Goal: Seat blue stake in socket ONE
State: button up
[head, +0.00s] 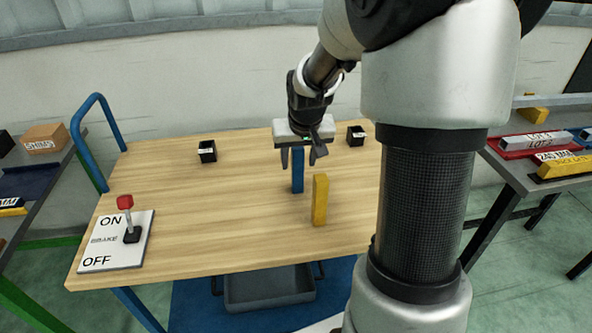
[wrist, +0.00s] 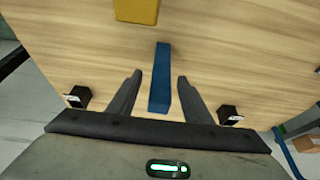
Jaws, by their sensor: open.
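The blue stake (head: 297,175) stands upright on the wooden workbench. My gripper (head: 298,157) is over it with jaws pointing down. In the wrist view the blue stake (wrist: 160,88) lies between my two open fingers (wrist: 160,76), with a gap on each side. Two small black box-shaped sockets with white labels stand at the back of the bench, one at left (head: 207,151) and one at right (head: 356,135). They also show in the wrist view, at left (wrist: 78,97) and right (wrist: 228,115). The labels are too small to read, so I cannot tell which is ONE.
A yellow stake (head: 320,200) stands upright just in front of the blue one. An ON/OFF panel (head: 117,242) with a red-knobbed lever is at the bench's front left. A blue rail (head: 97,135) rises at the left edge. The bench's left middle is clear.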

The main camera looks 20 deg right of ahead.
aim_at(298, 164)
jog(key=x, duration=0.3)
jog(key=shift+w+a+f, duration=0.1)
jog(key=shift+w+f, duration=0.05)
jog(key=shift+f, duration=0.05)
jog(key=shift+c, duration=0.4)
grip_shut()
jog(key=shift+r, duration=0.15)
